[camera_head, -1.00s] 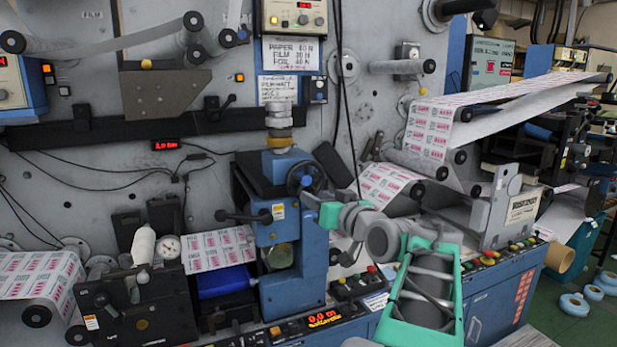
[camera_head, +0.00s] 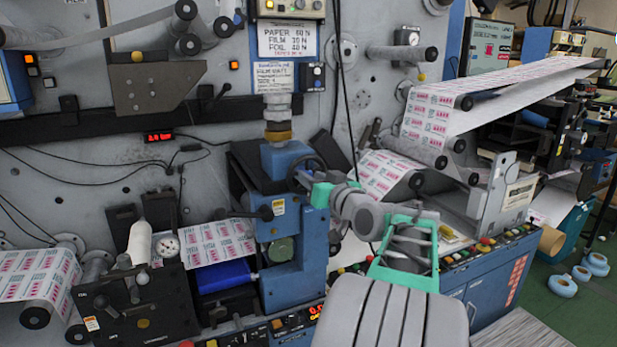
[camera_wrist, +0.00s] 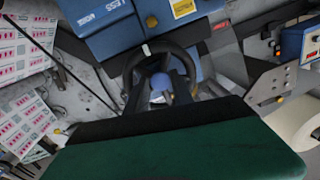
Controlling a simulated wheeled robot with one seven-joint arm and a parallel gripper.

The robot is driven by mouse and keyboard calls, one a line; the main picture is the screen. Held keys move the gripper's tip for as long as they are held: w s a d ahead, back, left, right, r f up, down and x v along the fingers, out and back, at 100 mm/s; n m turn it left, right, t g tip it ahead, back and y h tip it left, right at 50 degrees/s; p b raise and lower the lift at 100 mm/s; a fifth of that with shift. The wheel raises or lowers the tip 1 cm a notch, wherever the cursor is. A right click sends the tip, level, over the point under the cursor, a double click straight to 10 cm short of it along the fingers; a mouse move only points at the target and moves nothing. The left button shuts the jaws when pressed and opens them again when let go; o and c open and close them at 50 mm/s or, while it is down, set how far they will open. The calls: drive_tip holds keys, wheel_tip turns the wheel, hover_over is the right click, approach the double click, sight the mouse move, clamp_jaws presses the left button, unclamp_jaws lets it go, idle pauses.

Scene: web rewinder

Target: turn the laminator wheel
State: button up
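The laminator wheel is a dark round handwheel (camera_head: 308,168) on the side of the blue press column (camera_head: 290,240), near the middle of the head view. In the wrist view the wheel (camera_wrist: 187,62) is close ahead, its dark rim arching around a blue hub knob (camera_wrist: 161,82). My gripper (camera_head: 312,183) is at the wheel's lower right in the head view and overlaps part of it. A dark green and black body fills the bottom of the wrist view and hides the wheel's lower part. Finger opening and contact with the wheel are unclear.
Printed label web (camera_head: 390,176) runs over rollers to the right of the wheel. A control panel with coloured buttons (camera_head: 484,242) lies along the blue cabinet top (camera_head: 488,288). A black lever (camera_head: 264,213) juts from the column's left. Green floor shows at far right.

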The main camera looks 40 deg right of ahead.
clamp_jaws()
drive_tip(key=shift+f+m, duration=0.1)
drive_tip(key=shift+m, duration=0.2)
drive_tip(key=m, duration=0.4)
drive_tip(key=m+b, duration=0.1)
drive_tip(key=m, duration=0.3)
drive_tip(key=shift+m+t+h, duration=0.3)
drive_tip(key=shift+t+h, duration=0.1)
idle(0.4)
drive_tip(key=shift+o, duration=1.6)
unclamp_jaws()
drive_tip(key=shift+a, duration=0.1)
drive_tip(key=shift+b, duration=0.3)
